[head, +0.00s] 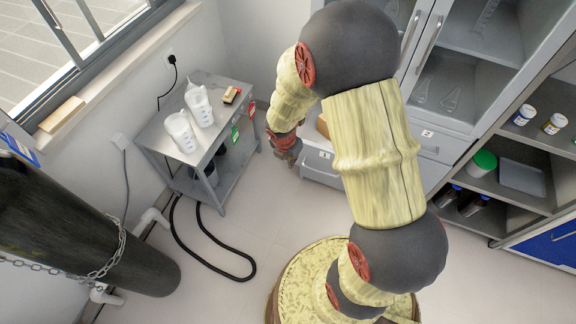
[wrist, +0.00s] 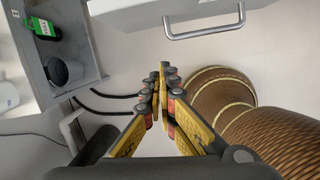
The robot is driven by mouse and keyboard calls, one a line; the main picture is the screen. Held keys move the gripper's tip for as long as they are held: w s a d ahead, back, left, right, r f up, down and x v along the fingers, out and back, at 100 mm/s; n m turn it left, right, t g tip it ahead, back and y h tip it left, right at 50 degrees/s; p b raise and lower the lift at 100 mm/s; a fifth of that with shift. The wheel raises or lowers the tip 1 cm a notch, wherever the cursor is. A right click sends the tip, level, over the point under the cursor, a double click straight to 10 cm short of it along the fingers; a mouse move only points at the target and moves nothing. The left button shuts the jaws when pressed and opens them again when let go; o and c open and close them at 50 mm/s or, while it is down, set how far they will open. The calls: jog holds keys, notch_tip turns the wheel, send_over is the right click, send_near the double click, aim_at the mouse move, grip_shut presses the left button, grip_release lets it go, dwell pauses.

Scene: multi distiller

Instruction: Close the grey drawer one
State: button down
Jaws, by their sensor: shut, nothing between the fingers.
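A grey drawer (head: 322,168) is low in the cabinet at the back, partly hidden behind my arm. It appears pulled out, and a brown item shows just above it. In the wrist view its pale front (wrist: 140,14) and metal bar handle (wrist: 206,33) are at the top of the picture. My gripper (head: 291,162) is just left of the drawer in the head view, pointing down. In the wrist view the gripper's fingertips (wrist: 164,70) are together and empty, below and left of the handle, apparently not touching it.
A grey metal table (head: 172,133) with white bottles (head: 190,120) stands to the left. A dark gas cylinder (head: 80,240) and black hose (head: 215,268) are at left. A glass-door cabinet (head: 445,85) and open shelves (head: 510,165) are at right. Floor is clear before the drawer.

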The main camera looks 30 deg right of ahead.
jog(key=w+d+f+n+b, duration=0.1)
jog(key=w+d+f+b, duration=0.1)
jog(key=f, duration=0.3)
jog(key=w+d+f+b, duration=0.2)
jog(key=d+f+b, duration=0.1)
jog(key=f, duration=0.1)
jog(key=shift+w+f+n+b, duration=0.25)
jog(key=shift+f+n+b, duration=0.1)
jog(key=shift+n, duration=0.05)
jog(key=shift+d, duration=0.1)
jog(key=w+d+p, duration=0.4)
jog(key=d+p, duration=0.2)
jog(key=w+d+p, duration=0.5)
jog(key=d+p, duration=0.1)
jog(key=w+d+p, duration=0.4)
jog(key=d+p, duration=0.1)
jog(key=p, duration=0.1)
jog(key=shift+w+d, duration=0.4)
jog(key=shift+a, duration=0.1)
